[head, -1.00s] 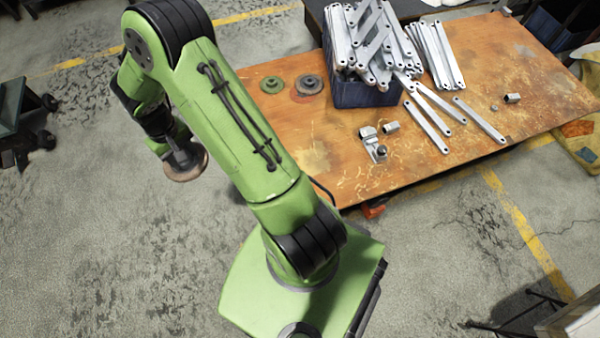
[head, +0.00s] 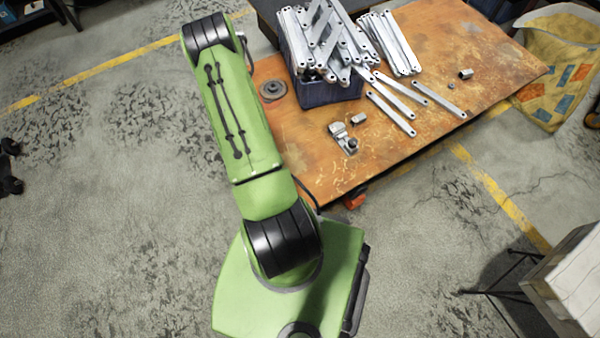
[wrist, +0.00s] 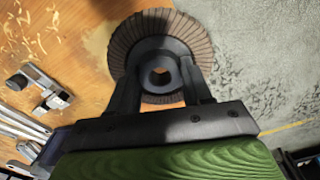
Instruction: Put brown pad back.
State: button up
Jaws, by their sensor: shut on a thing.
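The brown pad (wrist: 124,45) is a round pleated disc with a dark hub (wrist: 160,52), seen in the wrist view. My gripper (wrist: 160,78) is shut on that hub, one finger on each side. In the wrist view the pad overlaps the edge of the orange-brown worn table (wrist: 85,75), with table to the left and floor to the right. Its height above the table cannot be told. In the head view, my arm hides the gripper and pad. A grey disc (head: 272,90) lies on the table's left part, close to my arm.
On the table (head: 430,120) stands a dark blue bin (head: 330,92) heaped with metal bars. Loose bars (head: 391,114) and a small metal bracket (head: 343,138) lie nearby. The table's front left corner is clear. A patterned sack (head: 550,70) is at the far right.

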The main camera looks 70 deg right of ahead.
jog(key=s+d+f+m+p, duration=0.1)
jog(key=s+d+f+m, duration=0.15)
jog(key=s, duration=0.55)
jog(key=s+d+f+m, duration=0.1)
jog(key=s+d+m, duration=0.15)
jog(key=s, duration=0.45)
jog(key=b, duration=0.3)
send_near(304, 175)
notch_tip(304, 175, down, 6)
jog(key=shift+r, duration=0.25)
jog(key=shift+f, duration=0.35)
jog(key=shift+r, duration=0.1)
jog(key=o, duration=1)
